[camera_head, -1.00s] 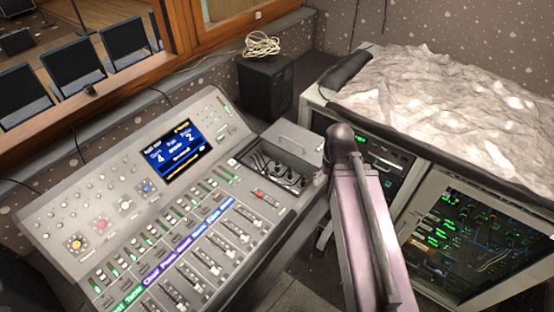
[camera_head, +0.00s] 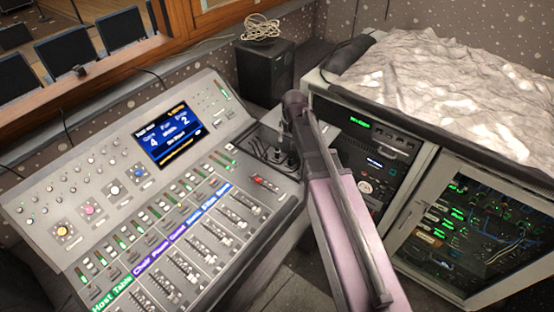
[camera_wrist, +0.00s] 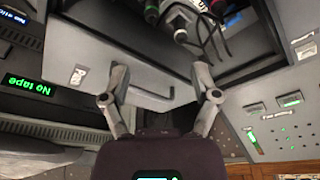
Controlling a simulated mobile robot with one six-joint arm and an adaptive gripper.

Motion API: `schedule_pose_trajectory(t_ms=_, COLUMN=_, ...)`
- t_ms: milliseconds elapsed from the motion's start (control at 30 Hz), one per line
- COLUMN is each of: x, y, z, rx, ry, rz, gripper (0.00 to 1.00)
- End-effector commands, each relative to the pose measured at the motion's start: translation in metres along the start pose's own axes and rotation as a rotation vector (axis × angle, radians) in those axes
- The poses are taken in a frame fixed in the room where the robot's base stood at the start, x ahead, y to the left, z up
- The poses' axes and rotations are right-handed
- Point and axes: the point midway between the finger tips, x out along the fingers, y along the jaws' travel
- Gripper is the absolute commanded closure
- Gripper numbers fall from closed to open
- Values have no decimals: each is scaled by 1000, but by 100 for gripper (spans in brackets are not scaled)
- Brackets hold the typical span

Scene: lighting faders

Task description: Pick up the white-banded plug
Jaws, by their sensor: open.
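Several dark plugs and cables lie in the open compartment (camera_wrist: 235,50) at the top of the wrist view. One plug (camera_wrist: 181,35) has a pale end that may be the white band; I cannot tell for sure. Another shows a green band (camera_wrist: 152,14) and one a reddish band (camera_wrist: 217,5). My gripper (camera_wrist: 160,78) is open and empty, its fingers over the grey drawer-like panel beside the compartment, apart from the plugs. In the head view the compartment (camera_head: 262,147) sits at the console's right end, partly hidden by my arm.
The mixing console (camera_head: 150,215) with faders and a lit screen fills the left. A black speaker (camera_head: 264,70) with coiled cable stands behind. Equipment racks (camera_head: 460,225) stand at right, under a crumpled pale cover (camera_head: 440,80). In the wrist view a "No tape" display (camera_wrist: 28,86) is at left.

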Motion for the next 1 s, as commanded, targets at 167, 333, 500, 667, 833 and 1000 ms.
schedule_pose_trajectory(t_ms=167, x=23, y=-26, z=-32, rx=-20, ry=45, rz=-8, gripper=21)
schedule_pose_trajectory(t_ms=333, x=24, y=-31, z=-37, rx=-23, ry=57, rz=-10, gripper=21)
schedule_pose_trajectory(t_ms=500, x=23, y=-30, z=-37, rx=-22, ry=56, rz=-10, gripper=21)
schedule_pose_trajectory(t_ms=667, x=24, y=-30, z=-36, rx=-22, ry=56, rz=-10, gripper=21)
schedule_pose_trajectory(t_ms=833, x=32, y=-30, z=-36, rx=-22, ry=56, rz=-10, gripper=21)
schedule_pose_trajectory(t_ms=1000, x=45, y=-30, z=-37, rx=-22, ry=56, rz=-10, gripper=21)
